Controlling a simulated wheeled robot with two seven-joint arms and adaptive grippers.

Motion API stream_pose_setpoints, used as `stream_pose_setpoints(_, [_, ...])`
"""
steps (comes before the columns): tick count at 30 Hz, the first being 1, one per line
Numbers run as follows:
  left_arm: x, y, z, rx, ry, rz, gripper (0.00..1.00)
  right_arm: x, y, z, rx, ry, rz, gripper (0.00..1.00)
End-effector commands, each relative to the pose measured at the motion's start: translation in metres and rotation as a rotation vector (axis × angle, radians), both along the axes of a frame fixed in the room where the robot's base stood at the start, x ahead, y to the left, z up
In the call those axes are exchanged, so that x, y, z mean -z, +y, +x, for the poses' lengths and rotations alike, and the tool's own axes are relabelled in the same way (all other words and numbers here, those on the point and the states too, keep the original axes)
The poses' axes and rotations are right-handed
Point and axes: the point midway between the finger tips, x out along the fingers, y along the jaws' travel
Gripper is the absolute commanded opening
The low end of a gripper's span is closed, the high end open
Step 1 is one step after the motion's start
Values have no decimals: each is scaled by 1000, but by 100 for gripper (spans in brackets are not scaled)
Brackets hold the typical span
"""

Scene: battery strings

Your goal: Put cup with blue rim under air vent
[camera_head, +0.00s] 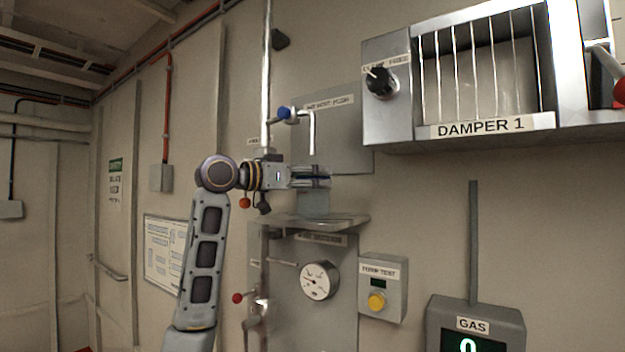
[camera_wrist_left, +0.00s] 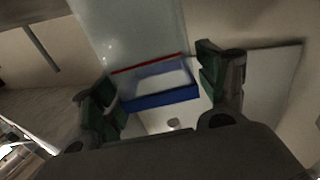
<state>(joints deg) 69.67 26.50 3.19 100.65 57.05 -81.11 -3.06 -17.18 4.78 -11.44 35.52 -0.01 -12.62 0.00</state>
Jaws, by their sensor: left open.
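The cup with blue rim (camera_head: 314,204) stands on a small metal shelf (camera_head: 345,222) under a bent spout. Its lower body is pale, and its upper part is hidden by my left gripper (camera_head: 312,178). In the left wrist view the cup's blue rim (camera_wrist_left: 160,100) shows as a rectangle. The open fingers of my left gripper (camera_wrist_left: 162,95) lie on either side of it; I cannot tell whether they touch it. The air vent (camera_head: 480,80), a barred box labelled DAMPER 1, is on the wall at the upper right. My right gripper is out of view.
A blue-handled tap with a bent spout (camera_head: 311,130) hangs just above my left gripper. A gauge (camera_head: 320,280), a pump test box (camera_head: 383,288) and a GAS display (camera_head: 474,325) are below. The wall directly under the vent is mostly bare, with a vertical conduit (camera_head: 473,240).

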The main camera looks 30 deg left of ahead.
Motion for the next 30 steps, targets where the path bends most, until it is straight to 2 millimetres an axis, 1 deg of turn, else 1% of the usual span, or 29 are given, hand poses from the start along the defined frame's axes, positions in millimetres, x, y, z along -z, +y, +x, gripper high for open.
stream_pose_setpoints(3, [-3, 1, -2, -1, -1, 0, 74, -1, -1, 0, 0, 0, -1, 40])
stream_pose_setpoints(8, [-1, 10, -15, -3, -3, 1, 74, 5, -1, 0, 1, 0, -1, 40])
stream_pose_setpoints(20, [-1, 39, -65, -4, -3, 1, 74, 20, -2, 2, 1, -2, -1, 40])
stream_pose_setpoints(25, [-1, 51, -85, -3, -3, 1, 74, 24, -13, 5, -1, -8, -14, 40])
stream_pose_setpoints(30, [-2, 58, -98, -2, -1, 0, 74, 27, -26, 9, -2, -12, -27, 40])
